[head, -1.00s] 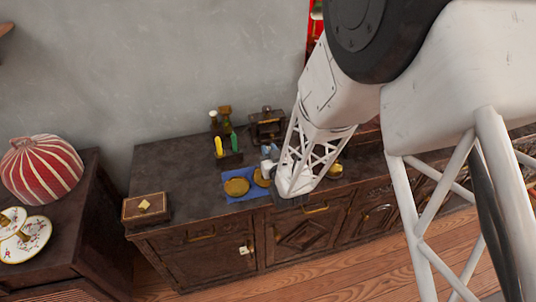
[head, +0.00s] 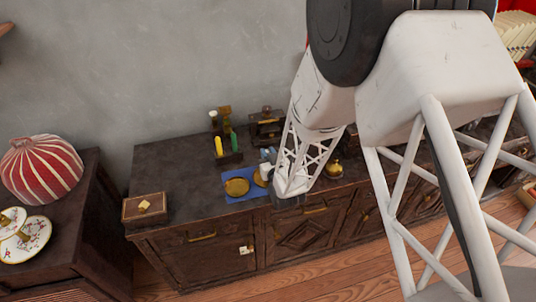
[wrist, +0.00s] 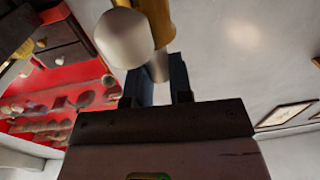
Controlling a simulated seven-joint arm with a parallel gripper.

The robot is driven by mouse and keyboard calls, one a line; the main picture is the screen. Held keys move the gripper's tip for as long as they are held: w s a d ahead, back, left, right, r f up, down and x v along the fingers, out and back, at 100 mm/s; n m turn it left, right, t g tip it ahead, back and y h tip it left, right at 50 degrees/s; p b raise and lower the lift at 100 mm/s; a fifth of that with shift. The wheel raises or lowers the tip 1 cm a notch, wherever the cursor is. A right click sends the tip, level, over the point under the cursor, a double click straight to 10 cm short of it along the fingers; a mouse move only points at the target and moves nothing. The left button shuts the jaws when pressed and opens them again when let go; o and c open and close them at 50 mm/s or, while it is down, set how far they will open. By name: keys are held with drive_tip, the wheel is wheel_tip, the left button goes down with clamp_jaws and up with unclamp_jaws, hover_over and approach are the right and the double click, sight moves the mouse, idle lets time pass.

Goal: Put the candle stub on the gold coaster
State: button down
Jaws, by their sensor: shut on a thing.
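My gripper (wrist: 156,86) is shut on a pale thing, likely the candle stub (wrist: 124,40); its white rounded end shows large in the wrist view. A gold-coloured part shows beside it there, and I cannot tell what it belongs to. In the head view a small white thing (head: 265,171) shows at the end of my arm, over the right part of a blue mat. A round gold coaster (head: 237,187) lies flat on the mat's left part. A second gold round thing (head: 260,178) to its right is partly hidden. My fingertips are mostly hidden in the head view.
The blue mat (head: 231,198) lies near the front edge of a dark cabinet (head: 180,170). Behind it stand a yellow (head: 219,146) and a green upright thing (head: 233,140), bottles and a dark box (head: 266,128). A brown box (head: 146,208) sits left. The cabinet's left top is clear.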

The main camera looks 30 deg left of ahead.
drive_tip(key=shift+f, duration=0.25)
drive_tip(key=c, duration=1)
unclamp_jaws()
drive_tip(key=shift+v, duration=3.9)
